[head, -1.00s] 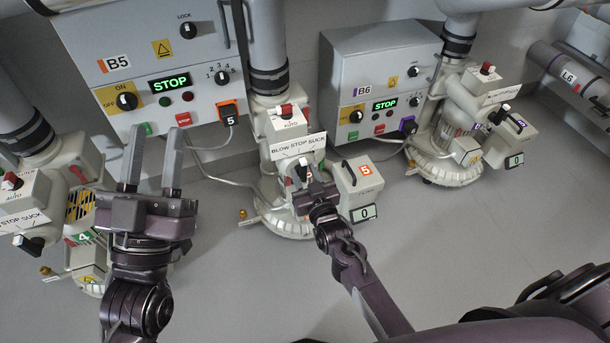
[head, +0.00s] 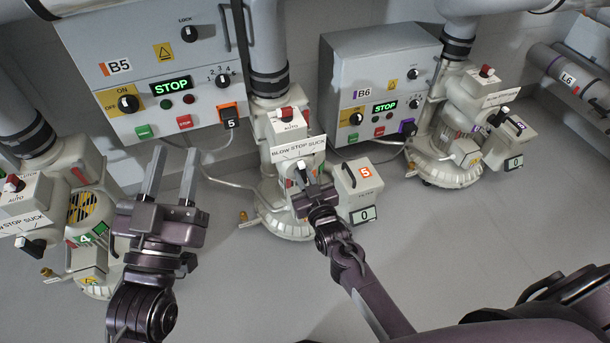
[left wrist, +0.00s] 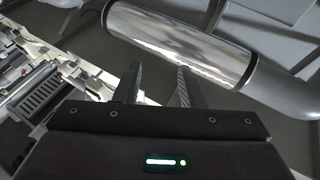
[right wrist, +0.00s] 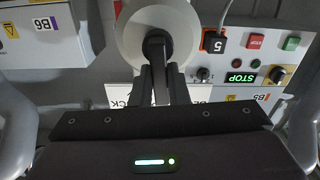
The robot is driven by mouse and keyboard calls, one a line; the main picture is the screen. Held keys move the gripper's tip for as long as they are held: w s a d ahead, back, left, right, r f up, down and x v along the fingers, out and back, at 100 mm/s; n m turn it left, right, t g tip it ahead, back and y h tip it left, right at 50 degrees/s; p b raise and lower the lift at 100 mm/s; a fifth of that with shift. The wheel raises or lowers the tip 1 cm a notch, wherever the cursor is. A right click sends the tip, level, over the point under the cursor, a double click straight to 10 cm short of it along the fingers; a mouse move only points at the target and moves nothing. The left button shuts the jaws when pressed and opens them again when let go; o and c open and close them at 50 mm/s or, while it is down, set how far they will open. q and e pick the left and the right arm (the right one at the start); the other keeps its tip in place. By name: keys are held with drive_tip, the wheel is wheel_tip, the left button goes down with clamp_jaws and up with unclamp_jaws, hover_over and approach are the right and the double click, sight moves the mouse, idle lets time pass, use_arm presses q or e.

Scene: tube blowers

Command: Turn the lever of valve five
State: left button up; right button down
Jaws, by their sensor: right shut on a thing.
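Valve five is the cream valve unit (head: 283,125) in the middle of the head view, with a "BLOW STOP SUCK" sign (head: 298,148) on it. Its lever (head: 302,165) has a pale tip and points up toward the sign. My right gripper (head: 311,185) is at the lever from below and hides part of it. In the right wrist view its fingers are shut on the dark lever bar (right wrist: 158,62), in front of the round valve body (right wrist: 146,22). My left gripper (head: 172,172) is open and empty, left of the valve, fingers pointing up; its fingers also show in the left wrist view (left wrist: 157,88).
Control box B5 (head: 130,55) shows STOP behind the left gripper. Box B6 (head: 345,70) and another valve unit (head: 460,130) stand to the right. Valve four's unit (head: 75,165) is close to my left gripper. Filter box 5 (head: 358,188) sits right beside the right gripper. The front floor is clear.

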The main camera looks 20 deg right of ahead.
use_arm(q)
drive_tip(key=s+f+g+y+p, duration=0.1)
drive_tip(key=f+g, duration=0.5)
drive_tip(key=f, duration=0.6)
drive_tip(key=s+f+g+y+p, duration=0.2)
drive_tip(key=s+f+g, duration=0.4)
drive_tip(key=f, duration=0.5)
drive_tip(key=shift+s+a+f+g+y, duration=0.3)
drive_tip(key=shift+a+f+y, duration=0.1)
drive_tip(key=shift+y, duration=0.5)
use_arm(e)
drive_tip(key=shift+s+a+f+n, duration=0.1)
drive_tip(key=shift+a+f+n, duration=0.1)
drive_tip(key=shift+n, duration=1.15)
drive_tip(key=shift+w+a+f+n, duration=0.15)
drive_tip(key=shift+f+n, duration=0.1)
drive_tip(key=shift+n, duration=1.05)
drive_tip(key=shift+s+a+f+n, duration=0.15)
drive_tip(key=shift+a+f+n, duration=0.05)
drive_tip(key=shift+n, duration=1.15)
drive_tip(key=c, duration=1.4)
unclamp_jaws()
use_arm(q)
drive_tip(key=shift+d, duration=0.1)
use_arm(e)
drive_tip(key=shift+r, duration=0.1)
